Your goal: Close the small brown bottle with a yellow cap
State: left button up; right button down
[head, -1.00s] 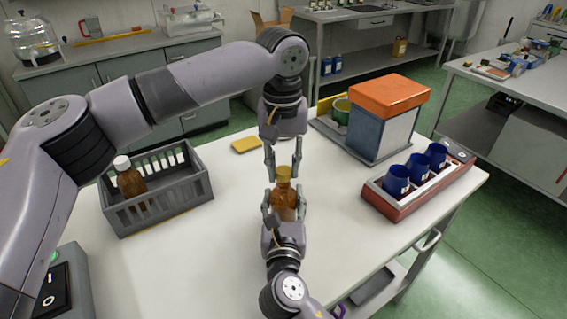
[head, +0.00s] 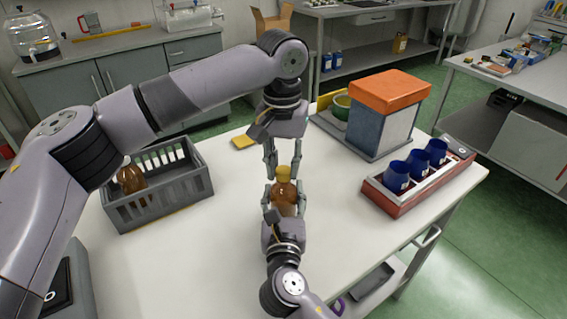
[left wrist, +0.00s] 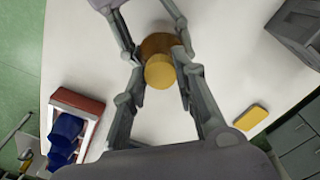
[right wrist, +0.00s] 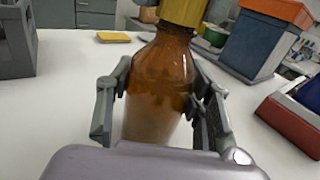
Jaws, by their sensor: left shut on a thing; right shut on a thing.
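The small brown bottle (head: 284,194) stands upright on the white table, with the yellow cap (head: 283,172) at its mouth. My right gripper (head: 284,200) is shut around the bottle body. In the right wrist view the bottle (right wrist: 162,85) sits between the fingers, and the cap (right wrist: 183,10) is at the top edge. My left gripper (head: 283,165) points down from above and is shut on the cap. In the left wrist view the cap (left wrist: 160,71) lies between its fingers, over the bottle. I cannot tell how tightly the cap sits.
A grey crate (head: 165,204) at the left holds another brown bottle (head: 131,180), partly hidden by my left arm. A yellow pad (head: 243,142) lies behind. At the right are an orange-topped box (head: 385,115) and a red tray (head: 382,198) with blue cups (head: 418,163).

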pick_arm(q)
jog(key=m, duration=1.6)
jog(key=shift+w, duration=0.1)
jog(key=m, duration=1.1)
jog(key=shift+m, duration=0.4)
jog(key=m, duration=0.5)
jog(key=o, duration=0.8)
jog(key=shift+f, duration=0.1)
